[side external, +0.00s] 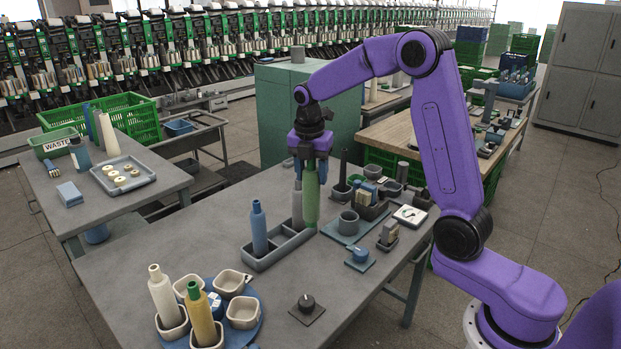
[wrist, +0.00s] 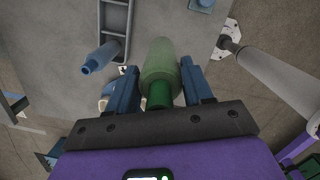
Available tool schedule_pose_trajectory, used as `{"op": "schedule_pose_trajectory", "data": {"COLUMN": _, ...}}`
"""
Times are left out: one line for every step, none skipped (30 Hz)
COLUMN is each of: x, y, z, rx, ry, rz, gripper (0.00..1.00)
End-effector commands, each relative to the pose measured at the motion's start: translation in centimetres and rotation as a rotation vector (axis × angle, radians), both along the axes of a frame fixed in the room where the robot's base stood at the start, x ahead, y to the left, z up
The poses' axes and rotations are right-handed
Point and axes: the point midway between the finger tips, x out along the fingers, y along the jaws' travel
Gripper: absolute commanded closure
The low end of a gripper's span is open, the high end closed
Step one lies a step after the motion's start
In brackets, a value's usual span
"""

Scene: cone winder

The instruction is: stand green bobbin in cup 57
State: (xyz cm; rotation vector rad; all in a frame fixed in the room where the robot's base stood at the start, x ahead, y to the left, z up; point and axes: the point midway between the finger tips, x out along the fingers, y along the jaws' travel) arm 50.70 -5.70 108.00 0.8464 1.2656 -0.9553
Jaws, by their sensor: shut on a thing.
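The green bobbin (side external: 311,198) is upright between the fingers of my gripper (side external: 311,165), which is shut on its upper part. It also shows in the wrist view (wrist: 160,62), between the two blue fingers. Its lower end is at the far right end of the grey compartment tray (side external: 262,264); I cannot tell whether it touches the tray. A blue turntable (side external: 255,333) at the front left carries several cream cups. A white bobbin (side external: 164,297) and a yellow bobbin (side external: 201,318) stand in two of them; the other cups (side external: 243,312) look empty. No cup number is legible.
A blue bobbin (side external: 259,228) and a pale grey bobbin (side external: 297,205) stand in the tray beside the green one. A black knob (side external: 306,303) sits between tray and table edge. Small cups and fixtures crowd the table's right side. The table's left middle is clear.

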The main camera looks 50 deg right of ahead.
Motion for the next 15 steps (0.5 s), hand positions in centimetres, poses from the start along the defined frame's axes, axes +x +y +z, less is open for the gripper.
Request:
{"op": "schedule_pose_trajectory", "data": {"x": 0.1, "y": 0.0, "z": 0.4, "rx": 0.0, "ry": -0.002, "rz": 0.0, "gripper": 0.76}}
{"op": "schedule_pose_trajectory", "data": {"x": 0.0, "y": 0.0, "z": 0.6, "rx": 0.0, "ry": -0.002, "rz": 0.0, "gripper": 0.76}}
{"op": "schedule_pose_trajectory", "data": {"x": 0.0, "y": 0.0, "z": 0.9, "rx": 0.0, "ry": -0.002, "rz": 0.0, "gripper": 0.76}}
{"op": "schedule_pose_trajectory", "data": {"x": 0.1, "y": 0.0, "z": 1.1, "rx": 0.0, "ry": -0.002, "rz": 0.0, "gripper": 0.76}}
{"op": "schedule_pose_trajectory", "data": {"x": 0.0, "y": 0.0, "z": 1.3, "rx": 0.0, "ry": -0.002, "rz": 0.0, "gripper": 0.76}}
{"op": "schedule_pose_trajectory", "data": {"x": 0.0, "y": 0.0, "z": 1.6, "rx": 0.0, "ry": -0.002, "rz": 0.0, "gripper": 0.76}}
{"op": "schedule_pose_trajectory", "data": {"x": 0.1, "y": 0.0, "z": 1.8, "rx": 0.0, "ry": -0.002, "rz": 0.0, "gripper": 0.76}}
{"op": "schedule_pose_trajectory", "data": {"x": 0.1, "y": 0.0, "z": 2.0, "rx": 0.0, "ry": -0.002, "rz": 0.0, "gripper": 0.76}}
{"op": "schedule_pose_trajectory", "data": {"x": 0.0, "y": 0.0, "z": 2.2, "rx": 0.001, "ry": -0.002, "rz": 0.0, "gripper": 0.76}}
{"op": "schedule_pose_trajectory", "data": {"x": 0.0, "y": 0.0, "z": 2.5, "rx": 0.0, "ry": -0.001, "rz": 0.0, "gripper": 0.76}}
{"op": "schedule_pose_trajectory", "data": {"x": 0.1, "y": 0.0, "z": 2.7, "rx": 0.0, "ry": -0.002, "rz": 0.0, "gripper": 0.76}}
{"op": "schedule_pose_trajectory", "data": {"x": 0.1, "y": 0.0, "z": 2.9, "rx": 0.0, "ry": -0.003, "rz": 0.0, "gripper": 0.76}}
{"op": "schedule_pose_trajectory", "data": {"x": 0.1, "y": 0.0, "z": 3.1, "rx": 0.0, "ry": -0.002, "rz": 0.0, "gripper": 0.76}}
{"op": "schedule_pose_trajectory", "data": {"x": 0.0, "y": 0.0, "z": 3.3, "rx": 0.0, "ry": -0.001, "rz": 0.0, "gripper": 0.76}}
{"op": "schedule_pose_trajectory", "data": {"x": 0.0, "y": 0.0, "z": 3.5, "rx": 0.0, "ry": -0.001, "rz": 0.0, "gripper": 0.76}}
